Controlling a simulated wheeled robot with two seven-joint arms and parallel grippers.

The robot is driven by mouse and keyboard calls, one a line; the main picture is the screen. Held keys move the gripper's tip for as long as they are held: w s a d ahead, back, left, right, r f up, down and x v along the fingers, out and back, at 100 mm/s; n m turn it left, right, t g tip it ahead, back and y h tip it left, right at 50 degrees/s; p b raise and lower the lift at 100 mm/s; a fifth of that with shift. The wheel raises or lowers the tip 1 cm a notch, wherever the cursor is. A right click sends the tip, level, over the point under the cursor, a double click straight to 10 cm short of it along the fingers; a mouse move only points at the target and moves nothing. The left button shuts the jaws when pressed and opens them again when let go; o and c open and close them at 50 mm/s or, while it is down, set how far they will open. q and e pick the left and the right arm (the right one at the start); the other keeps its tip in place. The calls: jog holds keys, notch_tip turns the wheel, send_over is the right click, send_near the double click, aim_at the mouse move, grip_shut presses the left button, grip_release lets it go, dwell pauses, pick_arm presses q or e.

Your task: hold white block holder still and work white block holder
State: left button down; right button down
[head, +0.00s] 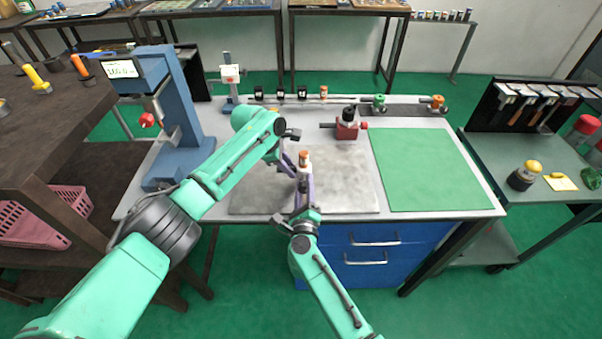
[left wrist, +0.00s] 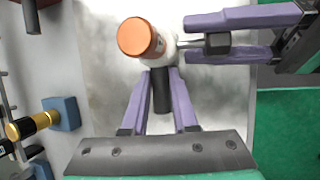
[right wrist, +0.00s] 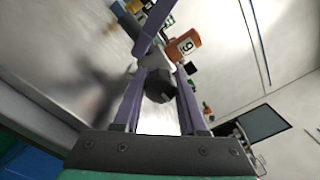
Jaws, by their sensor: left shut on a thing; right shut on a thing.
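The white block holder (head: 304,168) stands over the grey mat with an orange-topped part (head: 304,155) on it. In the left wrist view the orange top (left wrist: 140,38) is round, and a dark handle (left wrist: 161,92) of the holder lies between my left gripper's purple fingers (left wrist: 158,78). My left gripper (head: 286,164) is shut on the holder from the left. My right gripper (head: 303,190) is shut on another dark stub of it, from the near side; that stub's end (right wrist: 160,87) shows in the right wrist view. The fingers partly hide the holder's body.
The grey mat (head: 250,195) lies beneath, with a green mat (head: 430,170) to its right. A red block holder (head: 347,128) stands behind on the right. A blue press-like stand (head: 180,110) with a display is at left. Several small holders line the bench's back.

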jog(key=shift+c, duration=2.3)
grip_release()
